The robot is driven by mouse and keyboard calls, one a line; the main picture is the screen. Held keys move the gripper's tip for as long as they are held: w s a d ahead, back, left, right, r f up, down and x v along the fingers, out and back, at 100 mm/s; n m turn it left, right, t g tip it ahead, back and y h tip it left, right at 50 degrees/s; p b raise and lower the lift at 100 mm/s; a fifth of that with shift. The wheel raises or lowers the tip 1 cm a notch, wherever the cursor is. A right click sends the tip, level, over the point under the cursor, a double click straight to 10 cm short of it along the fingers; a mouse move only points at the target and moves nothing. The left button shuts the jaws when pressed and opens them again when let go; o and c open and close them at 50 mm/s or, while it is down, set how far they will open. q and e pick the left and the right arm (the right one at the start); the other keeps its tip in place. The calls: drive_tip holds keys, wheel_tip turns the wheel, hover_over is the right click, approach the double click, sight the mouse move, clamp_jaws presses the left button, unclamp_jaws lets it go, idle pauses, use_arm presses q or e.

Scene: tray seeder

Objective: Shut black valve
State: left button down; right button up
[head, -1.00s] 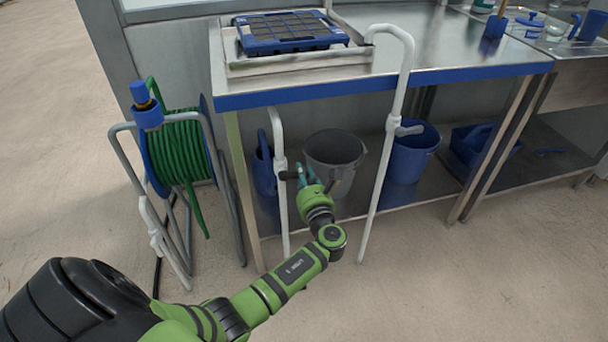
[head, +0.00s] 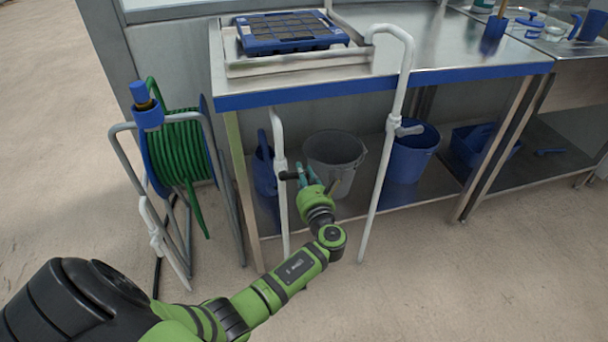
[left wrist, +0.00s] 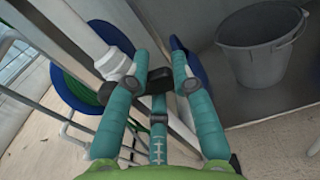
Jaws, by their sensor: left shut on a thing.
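The black valve handle (head: 287,175) sticks out to the right from a white standing pipe (head: 278,145) in front of the bench's left end. My left gripper (head: 303,174) is at this handle, to the right of the pipe. In the left wrist view the handle (left wrist: 160,79) lies between the two teal fingers of the gripper (left wrist: 161,72), which is shut on it. The white pipe (left wrist: 112,62) and its valve body are just left of the fingers there. The fingers partly hide the handle. My right gripper is not in view.
A green hose reel (head: 183,150) stands to the left. A second white pipe with a grey-white handle (head: 408,131) stands to the right. A grey bucket (head: 335,150) and a blue bucket (head: 412,160) are on the shelf behind. A blue tray (head: 290,44) is on the bench.

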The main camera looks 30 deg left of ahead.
use_arm(q)
drive_tip(key=c, duration=1.1)
unclamp_jaws()
drive_tip(key=shift+o, duration=0.2)
drive_tip(key=v, duration=1.2)
drive_tip(key=shift+s, duration=0.1)
